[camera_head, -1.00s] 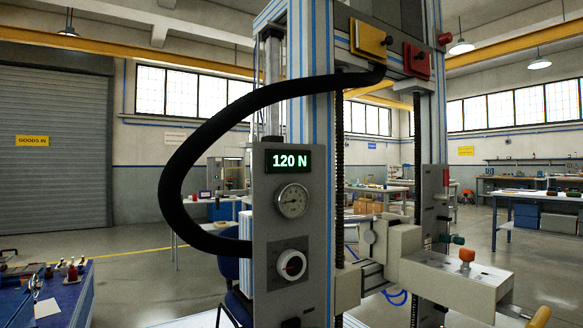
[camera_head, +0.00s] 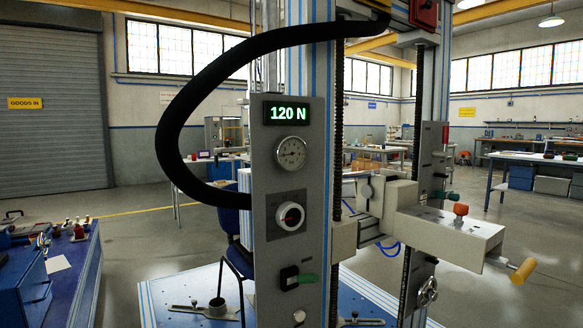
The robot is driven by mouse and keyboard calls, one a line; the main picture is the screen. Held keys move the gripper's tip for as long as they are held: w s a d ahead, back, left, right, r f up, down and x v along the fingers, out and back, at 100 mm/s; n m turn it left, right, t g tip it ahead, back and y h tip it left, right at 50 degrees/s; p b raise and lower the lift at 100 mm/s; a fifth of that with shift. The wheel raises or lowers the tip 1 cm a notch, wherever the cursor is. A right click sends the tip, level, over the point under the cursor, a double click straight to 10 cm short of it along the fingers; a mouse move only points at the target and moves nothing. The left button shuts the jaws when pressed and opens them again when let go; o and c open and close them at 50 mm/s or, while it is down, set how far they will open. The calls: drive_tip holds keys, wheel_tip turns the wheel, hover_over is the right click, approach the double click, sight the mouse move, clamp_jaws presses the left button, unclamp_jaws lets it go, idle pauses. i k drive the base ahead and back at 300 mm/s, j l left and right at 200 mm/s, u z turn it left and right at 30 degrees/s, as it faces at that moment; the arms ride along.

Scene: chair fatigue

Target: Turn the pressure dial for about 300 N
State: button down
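The pressure dial (camera_head: 290,215) is a round white knob with a dark face and a red mark, on a dark square plate on the grey control panel (camera_head: 265,262). Above it sit a round gauge (camera_head: 291,153) and a display (camera_head: 287,113) reading 120 N in green. My gripper is not in view, so I cannot see whether it is open or shut. Nothing covers the dial.
A thick black hose (camera_head: 172,120) loops out left of the panel. A beige block with an orange knob (camera_head: 460,210) and a yellow handle (camera_head: 522,271) juts out right. A blue workbench (camera_head: 62,290) stands at left.

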sight(290, 216)
drive_tip(key=k+l, duration=0.1)
drive_tip(key=l, duration=1.2)
drive_tip(key=k+u, duration=0.05)
